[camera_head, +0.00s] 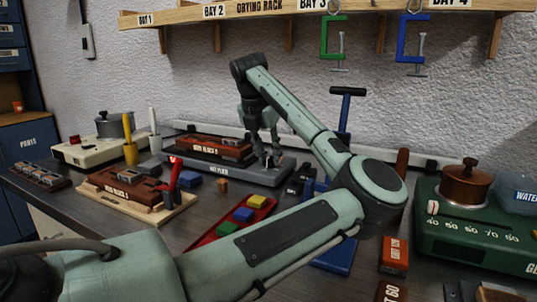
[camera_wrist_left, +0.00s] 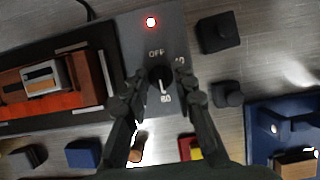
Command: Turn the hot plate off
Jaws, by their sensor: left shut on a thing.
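The hot plate (camera_head: 215,168) is a grey slab toward the back of the bench, with a brown block on it. In the left wrist view its grey panel (camera_wrist_left: 183,38) carries a black knob (camera_wrist_left: 159,78), an OFF mark above the knob and number marks around it. The knob's white line points down, away from OFF, toward a number that reads like 80. A red light (camera_wrist_left: 151,22) is lit on the panel. My left gripper (camera_head: 268,154) is over the right end of the plate. In the wrist view the left gripper (camera_wrist_left: 163,92) is shut on the knob, one finger on each side.
A red tray (camera_head: 217,232) with coloured blocks lies in front of the plate. Black blocks (camera_wrist_left: 218,33) sit right of the panel. A blue stand (camera_head: 335,255) and a green heater-like unit (camera_head: 470,232) are to the right. A shelf (camera_head: 270,12) hangs above.

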